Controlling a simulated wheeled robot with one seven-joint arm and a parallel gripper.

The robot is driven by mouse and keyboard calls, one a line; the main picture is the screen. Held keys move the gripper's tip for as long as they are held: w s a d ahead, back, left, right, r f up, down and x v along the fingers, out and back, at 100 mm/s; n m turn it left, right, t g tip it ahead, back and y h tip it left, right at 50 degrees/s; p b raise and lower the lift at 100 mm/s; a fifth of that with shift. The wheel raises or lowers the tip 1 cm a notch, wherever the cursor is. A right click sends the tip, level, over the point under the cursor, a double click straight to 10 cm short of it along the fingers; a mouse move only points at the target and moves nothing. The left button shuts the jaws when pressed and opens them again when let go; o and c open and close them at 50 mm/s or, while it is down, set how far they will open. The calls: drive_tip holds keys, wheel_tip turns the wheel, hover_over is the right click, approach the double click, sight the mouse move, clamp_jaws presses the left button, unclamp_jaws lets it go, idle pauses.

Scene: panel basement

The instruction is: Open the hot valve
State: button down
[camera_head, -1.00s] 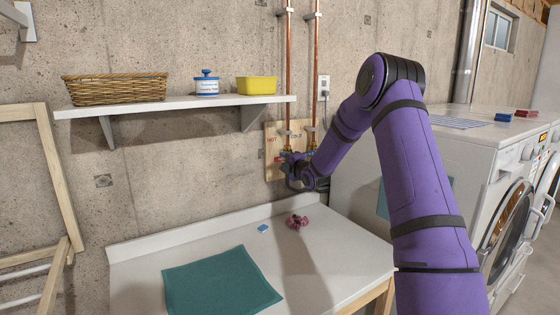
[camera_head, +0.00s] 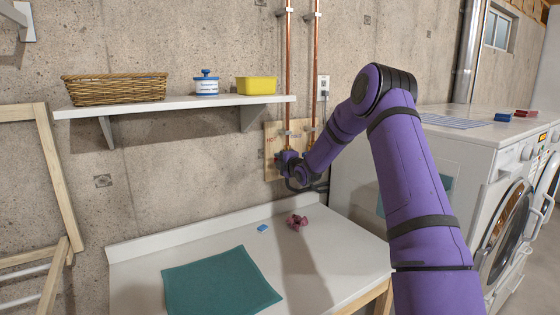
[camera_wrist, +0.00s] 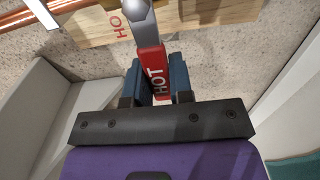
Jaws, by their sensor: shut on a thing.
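In the head view my gripper (camera_head: 287,161) is at the wooden valve board (camera_head: 270,140) on the wall, below the left copper pipe (camera_head: 288,70). My gripper and wrist hide the hot valve there. The cold valve cannot be made out clearly.
A white-topped table (camera_head: 135,262) stands below, with a teal cloth (camera_head: 220,283), a small blue-white item (camera_head: 262,228) and a dark pink item (camera_head: 297,222). A wall shelf (camera_head: 180,104) is left of the pipes. A white washer (camera_head: 440,150) stands right.

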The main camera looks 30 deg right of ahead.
drive_tip(key=shift+f, duration=0.1)
drive_tip(key=d+f+n, duration=0.6)
drive_tip(key=n, duration=1.2)
drive_tip(key=shift+d+f, duration=0.15)
drive_tip(key=shift+d, duration=0.15)
idle(0.3)
drive_tip(key=c, duration=1)
unclamp_jaws()
drive_tip(key=shift+w, duration=0.1)
drive_tip(key=s, duration=1.1)
drive_tip(key=shift+d, duration=0.15)
